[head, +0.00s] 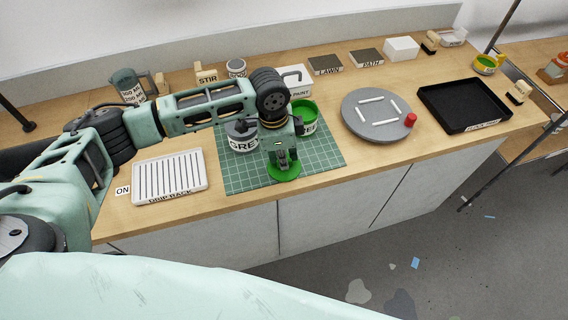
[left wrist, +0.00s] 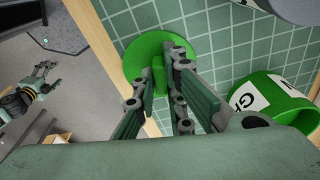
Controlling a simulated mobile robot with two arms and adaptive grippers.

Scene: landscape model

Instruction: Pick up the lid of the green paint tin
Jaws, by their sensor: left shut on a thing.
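The green paint tin (head: 311,127) stands on the green cutting mat with its top open and green showing inside. In the left wrist view the tin (left wrist: 271,103) is at the right. Its round green lid (head: 286,174) is at the mat's front edge, apart from the tin. My left gripper (head: 284,163) points down and is shut on the raised grip in the middle of the lid (left wrist: 139,53). I cannot tell whether the lid touches the mat. My right gripper (left wrist: 48,72) shows small in the left wrist view, open and empty, away from the bench.
The grey tin (head: 242,143) stands left of the green tin on the cutting mat (head: 240,178). A white drip rack (head: 170,177) lies left. A grey turntable (head: 370,112) and black tray (head: 465,104) are right. Several labelled items line the back.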

